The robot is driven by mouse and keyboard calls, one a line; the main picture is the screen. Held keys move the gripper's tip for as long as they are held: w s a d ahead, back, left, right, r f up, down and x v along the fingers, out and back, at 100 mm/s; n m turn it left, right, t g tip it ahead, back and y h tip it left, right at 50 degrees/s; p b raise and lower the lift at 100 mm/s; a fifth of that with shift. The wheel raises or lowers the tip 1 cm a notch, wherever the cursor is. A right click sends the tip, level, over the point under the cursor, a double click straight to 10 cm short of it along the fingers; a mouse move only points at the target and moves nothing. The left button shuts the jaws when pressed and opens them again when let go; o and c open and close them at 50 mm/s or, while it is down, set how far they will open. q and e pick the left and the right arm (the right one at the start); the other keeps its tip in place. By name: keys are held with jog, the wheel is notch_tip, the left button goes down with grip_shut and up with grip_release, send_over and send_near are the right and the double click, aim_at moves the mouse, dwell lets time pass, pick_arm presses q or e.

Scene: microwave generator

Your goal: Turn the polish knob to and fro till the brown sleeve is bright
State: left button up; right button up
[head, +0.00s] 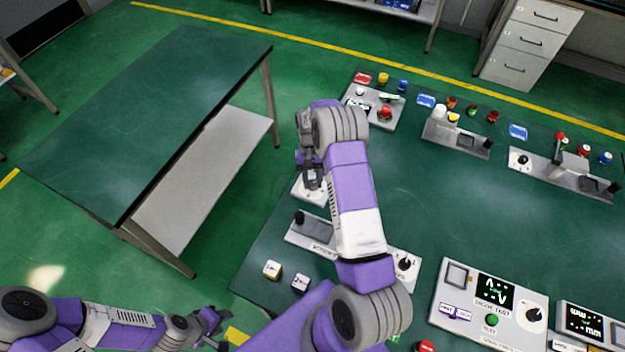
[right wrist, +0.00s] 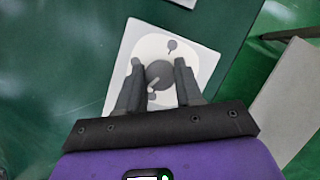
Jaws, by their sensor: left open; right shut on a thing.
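In the right wrist view a round grey knob (right wrist: 158,74) sits on a white plate (right wrist: 200,62), with a pale mark on the knob and a small dark spot on the plate. My right gripper (right wrist: 158,72) is shut on the knob, one finger on each side. In the head view my right gripper (head: 312,184) is over the left edge of the bench, hiding the knob and part of the white plate (head: 318,198). My left gripper (head: 218,322) is open and empty at the lower left, away from the bench. I cannot make out a brown sleeve.
A grey tray (head: 318,238) with dark parts lies just below my right gripper. Control panels (head: 490,305) stand at the lower right. An empty green table (head: 150,100) stands to the left across a gap.

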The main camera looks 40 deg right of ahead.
dwell(0.3)
jog(key=o, duration=1)
jog(key=shift+o, duration=0.2)
jog(key=shift+r, duration=0.1)
jog(key=v, duration=0.7)
jog(key=shift+r, duration=0.25)
